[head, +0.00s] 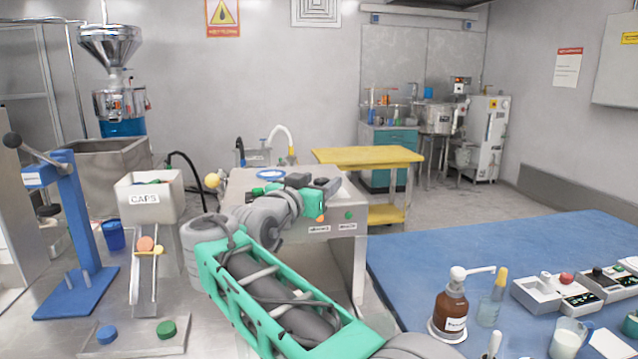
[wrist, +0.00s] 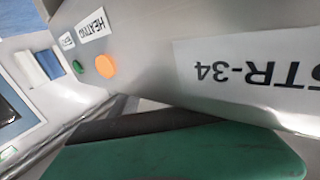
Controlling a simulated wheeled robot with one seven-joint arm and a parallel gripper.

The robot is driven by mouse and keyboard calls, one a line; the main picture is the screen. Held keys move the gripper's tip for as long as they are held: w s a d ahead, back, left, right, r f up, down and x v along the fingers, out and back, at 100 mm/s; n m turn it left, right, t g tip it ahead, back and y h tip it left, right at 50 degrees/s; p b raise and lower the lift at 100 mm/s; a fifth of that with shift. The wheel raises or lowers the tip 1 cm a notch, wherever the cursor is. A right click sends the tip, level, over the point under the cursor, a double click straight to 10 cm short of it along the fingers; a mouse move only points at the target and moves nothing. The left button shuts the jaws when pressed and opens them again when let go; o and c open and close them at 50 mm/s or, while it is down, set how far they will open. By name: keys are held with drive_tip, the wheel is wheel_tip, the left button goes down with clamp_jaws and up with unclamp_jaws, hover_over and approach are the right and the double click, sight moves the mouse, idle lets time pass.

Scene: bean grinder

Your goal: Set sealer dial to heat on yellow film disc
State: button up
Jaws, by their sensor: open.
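The sealer-like grey metal box (head: 345,232) stands mid-view with two small labels on its front. In the wrist view its metal face (wrist: 150,50) is very close and tilted, with an upside-down "STR-34" label (wrist: 240,72), a "HEATING" label (wrist: 92,25), an orange round light or button (wrist: 105,66) and a green one (wrist: 78,66). My gripper (head: 314,184) is open at the top front edge of the box, above the orange and green round parts. I cannot make out the dial or the yellow film disc; my arm covers part of the box.
A blue-topped table (head: 500,245) at right holds a brown pump bottle (head: 451,312), a beaker (head: 568,338) and control boxes (head: 560,290). A caps bin (head: 148,198) and blue lever press (head: 75,235) stand left. A yellow cart (head: 368,156) is behind the box.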

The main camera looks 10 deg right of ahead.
drive_tip(key=v, duration=0.8)
drive_tip(key=shift+w, duration=0.1)
